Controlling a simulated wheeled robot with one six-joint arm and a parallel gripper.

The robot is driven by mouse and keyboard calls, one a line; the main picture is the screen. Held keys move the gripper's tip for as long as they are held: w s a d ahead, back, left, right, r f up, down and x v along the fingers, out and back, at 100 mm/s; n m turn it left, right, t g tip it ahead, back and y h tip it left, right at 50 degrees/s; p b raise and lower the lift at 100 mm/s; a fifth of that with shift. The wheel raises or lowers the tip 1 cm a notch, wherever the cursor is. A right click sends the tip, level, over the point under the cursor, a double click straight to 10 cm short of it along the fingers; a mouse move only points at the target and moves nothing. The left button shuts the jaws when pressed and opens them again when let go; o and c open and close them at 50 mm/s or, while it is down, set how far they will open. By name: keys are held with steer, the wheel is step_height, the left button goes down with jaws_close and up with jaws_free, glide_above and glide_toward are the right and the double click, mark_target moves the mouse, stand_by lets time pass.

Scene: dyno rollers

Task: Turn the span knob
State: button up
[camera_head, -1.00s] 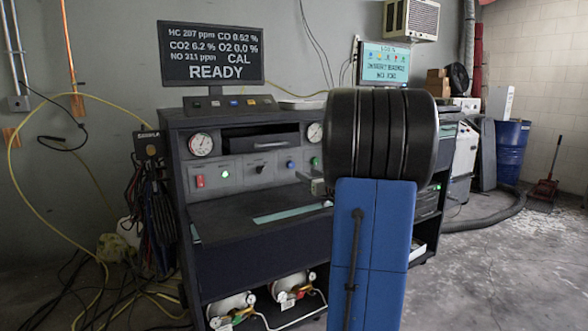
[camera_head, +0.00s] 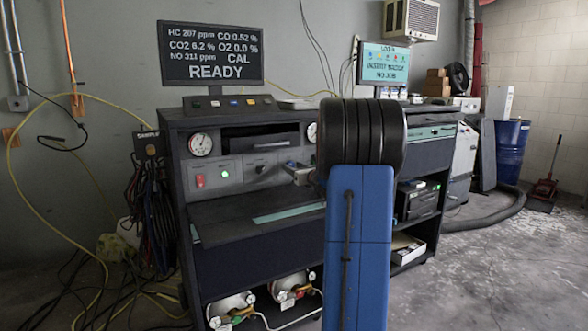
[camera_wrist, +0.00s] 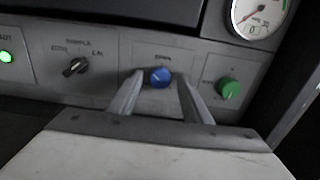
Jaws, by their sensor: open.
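The span knob (camera_wrist: 159,77) is a round blue knob on the grey panel, under a small label, near the middle of the wrist view. My gripper (camera_wrist: 160,80) is open, with one finger on each side of the blue knob. Small gaps show between the fingers and the knob; I cannot tell whether the tips reach the panel. In the head view my gripper (camera_head: 297,173) is at the panel's right part, partly hidden by my arm, and the blue knob is hard to make out there.
A green knob (camera_wrist: 230,88) sits close right of my gripper, and a black selector (camera_wrist: 75,67) sits to the left. A gauge (camera_wrist: 257,15) is above right. In the head view, a red switch (camera_head: 200,181) is on the panel's left, above the bench shelf.

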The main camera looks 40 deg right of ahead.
steer(key=shift+c, duration=0.5)
steer(key=c, duration=0.9)
steer(key=shift+c, duration=0.2)
steer(key=shift+n, duration=0.3)
steer(key=n, duration=0.3)
steer(key=shift+n, duration=2)
steer(key=o, duration=1)
